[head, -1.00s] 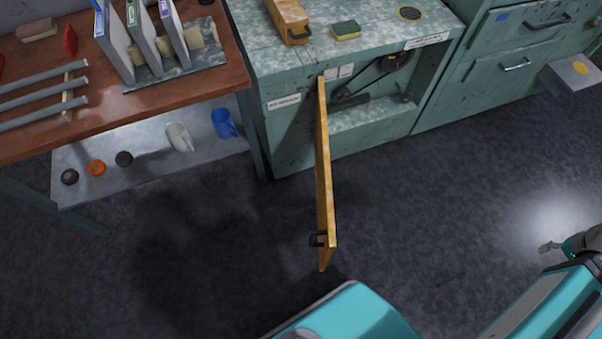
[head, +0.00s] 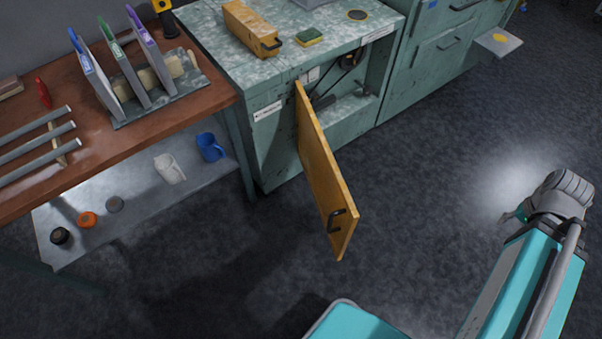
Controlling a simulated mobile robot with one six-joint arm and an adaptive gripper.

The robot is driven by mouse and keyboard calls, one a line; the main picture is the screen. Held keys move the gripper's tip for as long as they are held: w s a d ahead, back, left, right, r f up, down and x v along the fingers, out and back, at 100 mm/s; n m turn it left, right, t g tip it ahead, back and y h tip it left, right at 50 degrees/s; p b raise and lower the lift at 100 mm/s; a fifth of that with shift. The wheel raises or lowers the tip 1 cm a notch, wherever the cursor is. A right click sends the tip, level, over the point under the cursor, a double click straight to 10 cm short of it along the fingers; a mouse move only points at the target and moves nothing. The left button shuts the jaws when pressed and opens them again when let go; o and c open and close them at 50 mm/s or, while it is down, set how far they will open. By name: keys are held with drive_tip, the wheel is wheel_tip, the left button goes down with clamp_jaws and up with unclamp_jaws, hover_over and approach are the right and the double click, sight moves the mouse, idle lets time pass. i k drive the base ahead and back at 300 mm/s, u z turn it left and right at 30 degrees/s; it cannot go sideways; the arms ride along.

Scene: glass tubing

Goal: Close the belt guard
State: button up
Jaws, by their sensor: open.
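The belt guard (head: 322,168) is a yellow, worn, door-like panel standing wide open from the green cabinet (head: 275,155). Its far upright edge meets the cabinet front at the left of the opening, and its free edge sticks out towards me over the floor. A black handle (head: 338,220) sits near the free edge. Inside the opening a black belt and a pulley (head: 351,58) show in part; the guard hides the rest. My arm stands at the right, clear of the guard. I cannot make out my gripper's fingers in this view.
A yellow box (head: 250,27) and a sponge (head: 309,37) lie on the cabinet top. A brown workbench (head: 95,150) with tubes and binders stands at left, above a low shelf (head: 140,205) with mugs. The floor (head: 430,175) right of the guard is clear.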

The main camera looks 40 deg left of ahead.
sight(336, 213)
drive_tip(key=u, duration=1.7)
drive_tip(key=i, duration=0.95)
drive_tip(key=u, duration=0.1)
